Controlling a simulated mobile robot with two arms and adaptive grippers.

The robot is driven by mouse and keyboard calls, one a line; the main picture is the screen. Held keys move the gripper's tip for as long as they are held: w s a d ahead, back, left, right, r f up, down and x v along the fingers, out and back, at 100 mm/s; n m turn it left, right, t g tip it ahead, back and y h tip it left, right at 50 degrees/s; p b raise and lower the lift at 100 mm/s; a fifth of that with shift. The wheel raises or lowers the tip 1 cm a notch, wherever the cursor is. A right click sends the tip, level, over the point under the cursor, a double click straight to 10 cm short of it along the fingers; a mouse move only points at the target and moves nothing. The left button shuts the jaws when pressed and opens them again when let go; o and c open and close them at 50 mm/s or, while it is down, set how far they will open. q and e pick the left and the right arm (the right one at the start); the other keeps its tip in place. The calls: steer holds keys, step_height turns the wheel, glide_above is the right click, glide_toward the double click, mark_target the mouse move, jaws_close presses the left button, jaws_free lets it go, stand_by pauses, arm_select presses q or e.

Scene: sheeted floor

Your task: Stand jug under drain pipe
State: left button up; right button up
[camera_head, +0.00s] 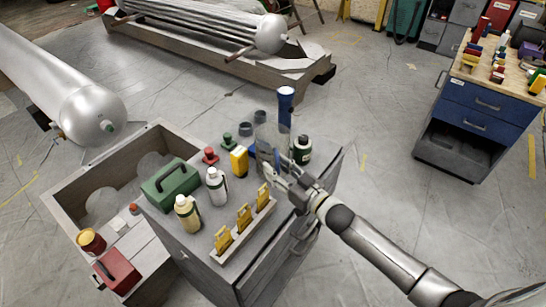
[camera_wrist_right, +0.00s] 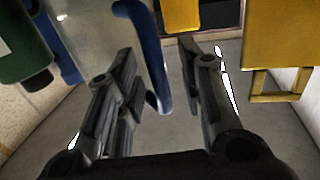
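A clear, translucent jug (camera_head: 268,141) stands on the grey cabinet top (camera_head: 190,241) at its far side. Its blue handle (camera_wrist_right: 152,50) shows in the right wrist view, in the gap between my right fingers. My right gripper (camera_head: 273,172) is at the jug's near side; in the wrist view its fingers (camera_wrist_right: 157,62) are apart, with room right of the handle. The fingers partly hide the jug. A silver tank (camera_head: 95,108) lies at the left, with a small fitting beneath its end; I cannot clearly make out the drain pipe (camera_head: 59,132). My left gripper is not in view.
Bottles (camera_head: 217,186), a green case (camera_head: 171,183), a yellow container (camera_head: 239,161) and a rack of yellow tags (camera_head: 244,217) crowd the cabinet top. An open bin (camera_head: 74,181) lies below the tank. Floor right of the cabinet is clear.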

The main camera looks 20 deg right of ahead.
jaws_close()
steer(key=shift+r, duration=0.1)
